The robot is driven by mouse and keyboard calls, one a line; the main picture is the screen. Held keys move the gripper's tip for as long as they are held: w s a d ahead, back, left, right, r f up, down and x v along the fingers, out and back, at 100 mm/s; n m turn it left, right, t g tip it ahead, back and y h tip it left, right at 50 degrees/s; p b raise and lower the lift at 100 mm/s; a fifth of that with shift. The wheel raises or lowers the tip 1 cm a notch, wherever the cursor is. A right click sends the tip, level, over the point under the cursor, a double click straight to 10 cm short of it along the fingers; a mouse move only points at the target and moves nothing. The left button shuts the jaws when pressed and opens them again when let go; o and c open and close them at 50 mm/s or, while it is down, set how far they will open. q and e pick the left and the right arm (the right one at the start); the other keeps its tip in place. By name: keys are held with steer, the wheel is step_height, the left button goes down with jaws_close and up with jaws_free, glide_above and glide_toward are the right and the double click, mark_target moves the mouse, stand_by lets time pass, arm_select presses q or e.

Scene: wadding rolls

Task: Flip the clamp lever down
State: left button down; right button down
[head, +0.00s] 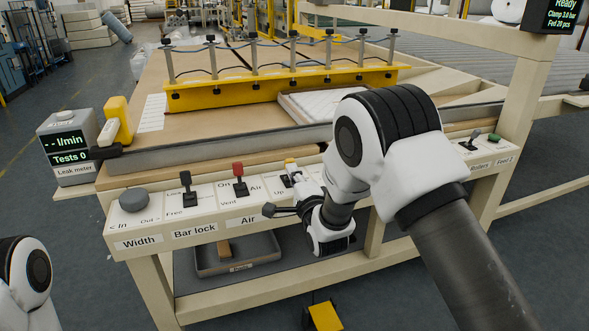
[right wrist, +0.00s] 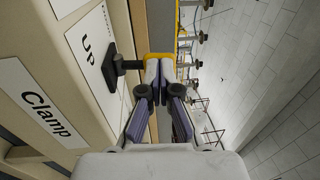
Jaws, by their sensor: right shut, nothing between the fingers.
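The clamp lever (head: 291,162) has a yellow tip on a black stem and stands out from the sloped front panel, beside the printed word Up. Its black stem (right wrist: 122,66) and yellow tip show in the right wrist view, next to the Clamp label. My right gripper (right wrist: 161,68) is shut and empty, its fingertips right at the yellow tip. I cannot tell whether they touch it. In the head view my right arm and wrist hide much of the clamp section of the panel. My left gripper is out of frame; only part of my left arm shows at lower left.
On the panel to the left are a red air lever (head: 238,172), a black bar lock lever (head: 187,188) and a grey width knob (head: 133,200). A leak meter (head: 68,150) stands at the left corner. A yellow bar (head: 270,88) with several posts crosses the table.

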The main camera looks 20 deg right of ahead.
mark_target(290, 162)
steer(key=r+g+p, duration=0.1)
steer(key=p, duration=0.2)
steer(key=w+r+g+p, duration=0.1)
steer(key=g+p, duration=0.1)
steer(key=p, duration=0.2)
steer(key=shift+w+g, duration=0.3)
steer(key=shift+w+f+g+p, duration=0.15)
steer(key=shift+w+g+p, duration=0.1)
steer(key=shift+g+p, duration=0.2)
steer(key=shift+w+f, duration=0.1)
steer(key=shift+w, duration=0.2)
